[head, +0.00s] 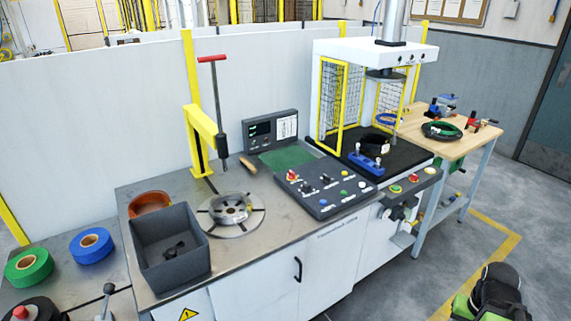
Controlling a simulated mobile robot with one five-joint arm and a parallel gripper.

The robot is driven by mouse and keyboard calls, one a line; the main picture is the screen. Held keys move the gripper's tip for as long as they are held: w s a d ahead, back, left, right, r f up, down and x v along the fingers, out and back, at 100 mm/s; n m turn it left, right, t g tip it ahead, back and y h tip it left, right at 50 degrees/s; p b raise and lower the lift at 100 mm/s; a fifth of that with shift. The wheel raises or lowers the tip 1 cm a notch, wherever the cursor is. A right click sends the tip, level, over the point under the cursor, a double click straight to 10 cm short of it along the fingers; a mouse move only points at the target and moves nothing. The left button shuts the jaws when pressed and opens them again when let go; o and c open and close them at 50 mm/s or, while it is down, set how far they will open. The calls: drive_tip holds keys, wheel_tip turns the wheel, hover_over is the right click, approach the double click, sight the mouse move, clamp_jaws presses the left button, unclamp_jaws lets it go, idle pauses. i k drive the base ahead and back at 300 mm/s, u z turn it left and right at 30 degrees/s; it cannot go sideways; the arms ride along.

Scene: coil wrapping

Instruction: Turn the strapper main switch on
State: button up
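A dark sloped control panel (325,207) sits on the metal bench in the middle of the head view. No labels are legible.
A grey bin (170,262), an orange tape roll (150,203) and a round metal turntable (231,222) are left of the panel. A press with a yellow guard (330,108) stands behind right. A green and black object (490,296) is at lower right. Grey floor before the bench is clear.

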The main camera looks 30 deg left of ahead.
sight(291, 176)
drive_tip(key=u, duration=0.7)
drive_tip(key=i, duration=0.85)
drive_tip(key=u, duration=0.65)
